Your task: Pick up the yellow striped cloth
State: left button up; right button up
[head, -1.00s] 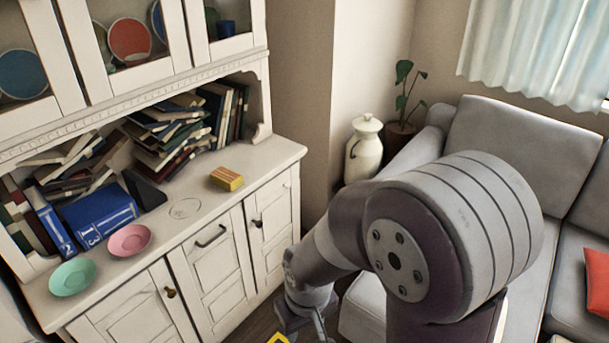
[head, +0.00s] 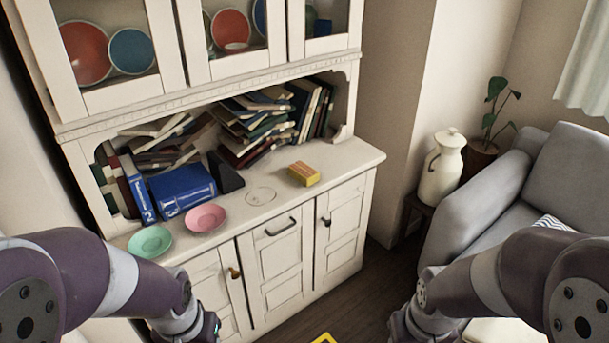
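The yellow striped cloth (head: 304,173) looks like a small folded block with an orange-toned top and yellow sides. It lies flat on the white cabinet's counter (head: 345,160), right of centre and in front of the books. My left gripper (head: 210,328) is at the bottom edge left of centre, in front of the cabinet and well below the cloth. My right gripper (head: 400,327) is at the bottom edge right of centre, also apart from the cloth. The fingers of both are cut off by the frame edge. Nothing touches the cloth.
A pink plate (head: 206,218) and a mint plate (head: 150,242) lie left on the counter. Blue books (head: 183,190) and piled books (head: 262,125) stand behind. A white jug (head: 442,168) and grey sofa (head: 475,205) are right. The counter around the cloth is clear.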

aim_at(306, 175)
jog(key=i+l+u, duration=0.2)
jog(key=i, duration=0.55)
jog(key=i+l+u, duration=0.25)
jog(key=i+l, duration=0.3)
jog(key=i, duration=0.15)
jog(key=i+l+u, duration=0.2)
jog(key=i+l, duration=0.4)
jog(key=i, duration=0.1)
